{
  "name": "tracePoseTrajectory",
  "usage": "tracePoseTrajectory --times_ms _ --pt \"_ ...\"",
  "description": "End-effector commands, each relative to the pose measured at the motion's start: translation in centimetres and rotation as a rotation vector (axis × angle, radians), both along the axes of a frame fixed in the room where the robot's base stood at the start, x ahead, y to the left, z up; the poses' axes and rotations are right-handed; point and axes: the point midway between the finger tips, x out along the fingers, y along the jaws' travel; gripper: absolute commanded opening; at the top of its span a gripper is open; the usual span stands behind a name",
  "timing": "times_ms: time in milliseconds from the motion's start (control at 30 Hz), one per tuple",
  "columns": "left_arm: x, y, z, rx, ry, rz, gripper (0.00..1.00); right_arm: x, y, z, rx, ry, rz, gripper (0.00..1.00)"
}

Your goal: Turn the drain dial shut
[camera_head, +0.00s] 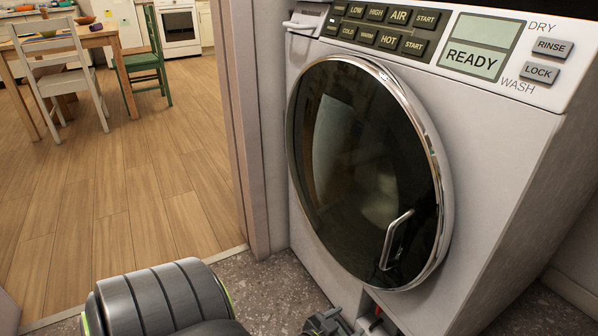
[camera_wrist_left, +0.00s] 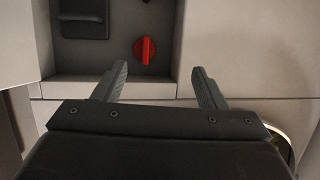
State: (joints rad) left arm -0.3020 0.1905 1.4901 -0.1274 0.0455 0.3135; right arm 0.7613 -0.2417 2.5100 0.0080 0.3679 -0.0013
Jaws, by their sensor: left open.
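The red drain dial (camera_wrist_left: 145,50) sits in a grey recess low on the washer front, its raised grip looking roughly upright in the left wrist view. In the head view only a bit of red dial (camera_head: 377,312) shows at the bottom edge, below the round door. My left gripper (camera_wrist_left: 160,70) is open and empty, its two fingers pointing at the recess with the dial ahead between them, left of centre. In the head view my left gripper (camera_head: 332,322) is at the bottom edge, just left of the recess. My right gripper is not in view.
The washer's round glass door (camera_head: 365,175) is closed, with a metal handle (camera_head: 395,240) above the recess. A black part (camera_wrist_left: 84,18) is left of the dial. A door frame (camera_head: 245,130) stands left of the washer; beyond it are a table (camera_head: 98,38) and chairs.

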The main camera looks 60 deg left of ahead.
Motion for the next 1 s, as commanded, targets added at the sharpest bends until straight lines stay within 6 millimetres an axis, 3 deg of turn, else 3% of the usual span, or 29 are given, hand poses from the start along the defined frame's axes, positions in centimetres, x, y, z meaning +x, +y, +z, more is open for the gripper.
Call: tracePoseTrajectory --times_ms 33,567,1000 --pt "-0.4 0.0 0.9 -0.001 0.027 0.01 0.65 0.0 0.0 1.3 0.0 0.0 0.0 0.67" --pt "-5.4 -0.6 3.3 -0.012 0.336 0.088 0.65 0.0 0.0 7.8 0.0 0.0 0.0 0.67" --pt "-10.7 -1.9 6.2 -0.035 0.597 0.115 0.65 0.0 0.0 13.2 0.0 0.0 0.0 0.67"
